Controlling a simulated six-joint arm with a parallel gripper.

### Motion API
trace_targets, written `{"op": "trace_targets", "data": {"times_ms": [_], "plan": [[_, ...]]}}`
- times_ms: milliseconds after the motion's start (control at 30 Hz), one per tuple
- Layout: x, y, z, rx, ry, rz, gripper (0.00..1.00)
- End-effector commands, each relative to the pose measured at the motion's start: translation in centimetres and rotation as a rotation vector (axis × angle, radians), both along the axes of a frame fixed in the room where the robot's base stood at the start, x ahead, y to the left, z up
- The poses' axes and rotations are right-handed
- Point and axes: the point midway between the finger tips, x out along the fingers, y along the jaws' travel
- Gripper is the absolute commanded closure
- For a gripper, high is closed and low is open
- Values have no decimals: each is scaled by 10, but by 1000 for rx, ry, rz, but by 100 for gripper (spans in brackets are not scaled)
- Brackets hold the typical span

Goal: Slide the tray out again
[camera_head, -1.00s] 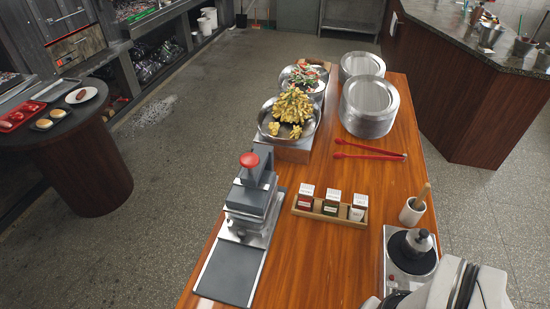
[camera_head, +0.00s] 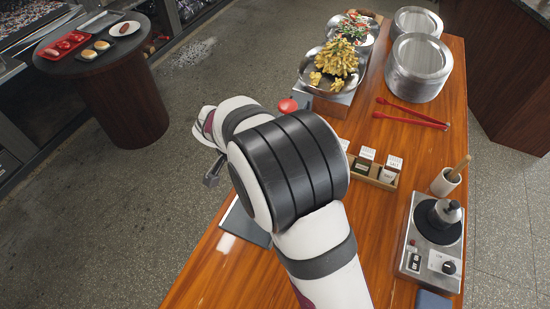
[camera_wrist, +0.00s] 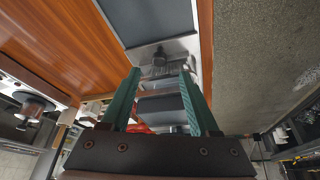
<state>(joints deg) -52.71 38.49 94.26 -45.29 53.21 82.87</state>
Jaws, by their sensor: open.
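The press (camera_wrist: 167,108) stands on the wooden counter and is mostly hidden behind my arm in the head view, where its red knob (camera_head: 288,105) shows. A flat dark grey panel (camera_head: 240,222) in a bright steel frame extends in front of it; it also shows in the wrist view (camera_wrist: 150,18). I cannot tell whether this panel is the tray or the base it runs on. My gripper (camera_wrist: 159,72) is open, its two teal fingers apart with nothing held. A small grey metal part of the press shows between and beyond the fingertips; contact cannot be told.
On the counter (camera_head: 330,270) are a spice caddy (camera_head: 372,172), red tongs (camera_head: 412,114), a hot plate (camera_head: 434,250), stacked steel plates (camera_head: 418,68) and food pans (camera_head: 330,72). A round side table (camera_head: 130,95) stands at left. Open floor lies left of the counter.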

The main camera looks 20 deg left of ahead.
Motion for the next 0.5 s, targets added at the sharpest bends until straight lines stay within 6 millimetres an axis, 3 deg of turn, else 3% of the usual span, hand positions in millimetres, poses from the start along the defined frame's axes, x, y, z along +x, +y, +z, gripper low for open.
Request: {"op": "trace_targets", "data": {"times_ms": [100, 200, 500], "plan": [[11, -6, -29, -2, 3, -2, 38], [17, -8, -45, -1, 1, -2, 38], [23, -10, -61, 1, 1, -1, 38]]}}
